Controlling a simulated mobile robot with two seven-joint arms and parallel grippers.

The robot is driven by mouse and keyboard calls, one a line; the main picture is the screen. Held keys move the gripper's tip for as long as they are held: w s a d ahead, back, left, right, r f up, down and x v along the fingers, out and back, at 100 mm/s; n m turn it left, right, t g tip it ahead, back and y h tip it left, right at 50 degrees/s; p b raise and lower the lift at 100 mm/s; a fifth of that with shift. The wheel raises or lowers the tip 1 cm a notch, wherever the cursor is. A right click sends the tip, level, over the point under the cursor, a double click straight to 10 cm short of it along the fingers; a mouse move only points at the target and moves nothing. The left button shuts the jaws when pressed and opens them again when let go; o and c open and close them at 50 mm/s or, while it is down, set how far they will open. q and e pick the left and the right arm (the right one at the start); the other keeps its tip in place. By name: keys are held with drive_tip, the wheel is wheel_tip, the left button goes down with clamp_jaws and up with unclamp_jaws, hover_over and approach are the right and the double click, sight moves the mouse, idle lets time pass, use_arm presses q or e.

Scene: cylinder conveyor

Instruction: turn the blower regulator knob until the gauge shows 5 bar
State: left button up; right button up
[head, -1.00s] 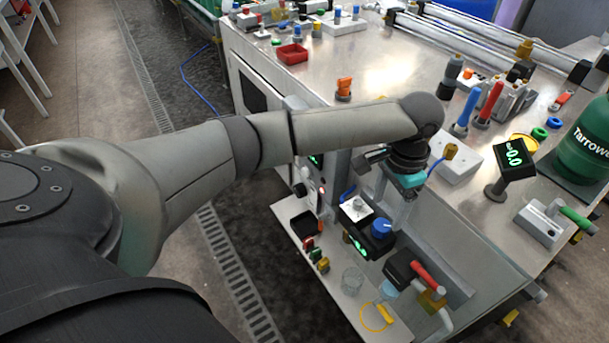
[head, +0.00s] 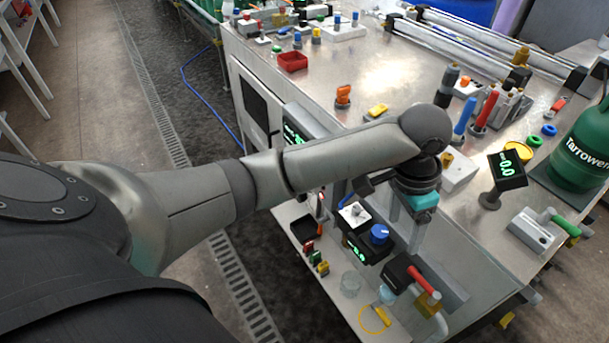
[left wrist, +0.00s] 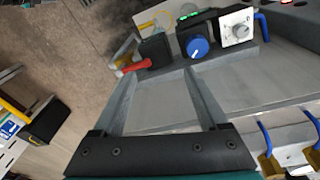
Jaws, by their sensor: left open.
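A round blue knob (head: 380,234) sits on a black box (head: 364,250) with a small green display, on the low side shelf; I take it for the regulator knob. The display's digits are too small to read surely. The knob also shows in the left wrist view (left wrist: 197,47), beyond the fingertips. My left gripper (head: 412,238) hangs downward above the shelf, right of the knob. In the left wrist view my gripper (left wrist: 160,77) is open, its two fingers apart with nothing between them. My right gripper is out of view.
A white plate with a grey dial (head: 354,214) stands beside the knob. A display on a stand (head: 507,168) reads 0.0 on the crowded bench top (head: 400,75).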

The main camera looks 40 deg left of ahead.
use_arm(q)
drive_tip(key=shift+s+d+f+n+t+h, duration=0.7)
drive_tip(key=shift+s+d+f+t+h, duration=0.4)
drive_tip(key=shift+s+f, duration=2.55)
drive_tip(key=s+a+f+n+y+b, duration=0.1)
drive_tip(key=s+a+f, duration=0.2)
drive_tip(key=f, duration=0.4)
drive_tip(key=s+a+f+n+y+b, duration=0.1)
drive_tip(key=s+a+f+b, duration=0.1)
drive_tip(key=f, duration=0.6)
drive_tip(key=s+a+f+n+y+b, duration=0.1)
drive_tip(key=s+a+f, duration=0.4)
drive_tip(key=f, duration=0.3)
drive_tip(key=shift+a+n+b, duration=0.3)
drive_tip(key=shift+a+b, duration=0.05)
drive_tip(key=shift+a, duration=0.25)
drive_tip(key=shift+f, duration=0.1)
drive_tip(key=s+a+f+g, duration=0.1)
drive_tip(key=s+a+f, duration=0.1)
drive_tip(key=s+f, duration=1.5)
drive_tip(key=shift+s+f+g, duration=0.35)
drive_tip(key=shift+s+g, duration=0.05)
drive_tip(key=shift+s, duration=0.85)
